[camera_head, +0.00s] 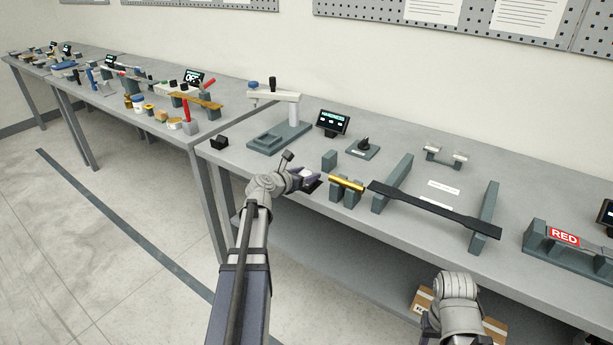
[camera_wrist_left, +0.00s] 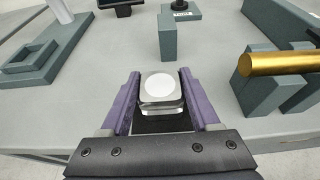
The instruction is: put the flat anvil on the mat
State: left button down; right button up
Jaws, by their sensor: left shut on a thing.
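My left gripper (camera_head: 310,178) is at the front edge of the near bench. It is shut on the flat anvil (camera_wrist_left: 160,88), a small shiny metal block with a pale round top, which sits between the purple fingers in the left wrist view. In the head view the anvil is small and partly covered by the fingers. A dark patch shows under the anvil; I cannot tell whether it is the mat or part of my gripper. My right arm shows at the lower right of the head view, but its fingers do not.
A gold bar (camera_head: 345,183) lies on grey blocks just right of my left gripper. A small grey block (camera_head: 329,160) stands behind it. A long black strip (camera_head: 430,209) spans two grey supports. A press-like stand (camera_head: 278,134) and a display (camera_head: 332,122) are farther back.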

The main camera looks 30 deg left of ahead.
pick_arm(q)
jog(key=shift+f, duration=0.15)
jog(key=shift+c, duration=0.6)
grip_release()
jog(key=shift+s+r, duration=0.25)
jog(key=shift+r, duration=0.05)
jog(key=d+p+v, duration=0.1)
jog(key=p+v, duration=0.3)
jog(key=v, duration=0.7)
jog(key=shift+s+a, duration=0.25)
jog(key=shift+a, duration=0.2)
